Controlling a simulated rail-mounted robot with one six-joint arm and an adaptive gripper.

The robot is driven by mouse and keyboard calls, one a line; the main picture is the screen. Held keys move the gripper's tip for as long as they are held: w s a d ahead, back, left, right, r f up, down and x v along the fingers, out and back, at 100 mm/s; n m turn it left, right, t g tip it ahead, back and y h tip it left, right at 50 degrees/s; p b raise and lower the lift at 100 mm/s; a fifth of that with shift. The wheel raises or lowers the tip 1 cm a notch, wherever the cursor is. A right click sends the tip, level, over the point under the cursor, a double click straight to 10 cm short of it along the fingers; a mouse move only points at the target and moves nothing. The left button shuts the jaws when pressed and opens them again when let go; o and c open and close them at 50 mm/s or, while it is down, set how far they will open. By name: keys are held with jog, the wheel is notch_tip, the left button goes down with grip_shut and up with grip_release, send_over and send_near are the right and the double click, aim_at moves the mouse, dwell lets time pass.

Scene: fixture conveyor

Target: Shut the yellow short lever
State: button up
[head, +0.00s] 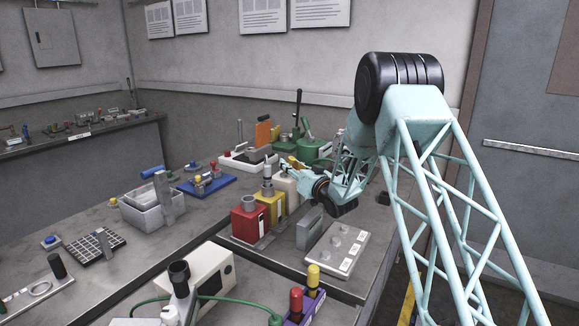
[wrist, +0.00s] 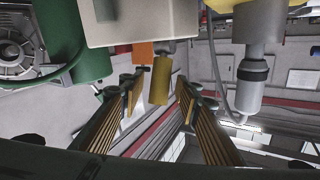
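The yellow short lever (wrist: 160,85) is a stubby dull-yellow grip beside a cream box (wrist: 140,20) in the wrist view. It lies between my gripper's (wrist: 157,97) two fingers, which stand apart with a visible gap on each side, so I see no contact. In the head view my gripper (head: 298,168) is over the cream box (head: 286,187) in the middle of the bench. A small yellow patch shows at the fingers there, but the lever cannot be told clearly from the finger pads.
Red (head: 247,220) and yellow (head: 270,204) boxes with grey cylinders stand just left of my gripper. A green device (head: 312,150), an upright black lever (head: 298,106) and an orange block (head: 263,134) are behind. A pale panel (head: 338,248) lies in front.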

jog(key=shift+w+a, duration=0.3)
jog(key=shift+w, duration=0.15)
grip_shut()
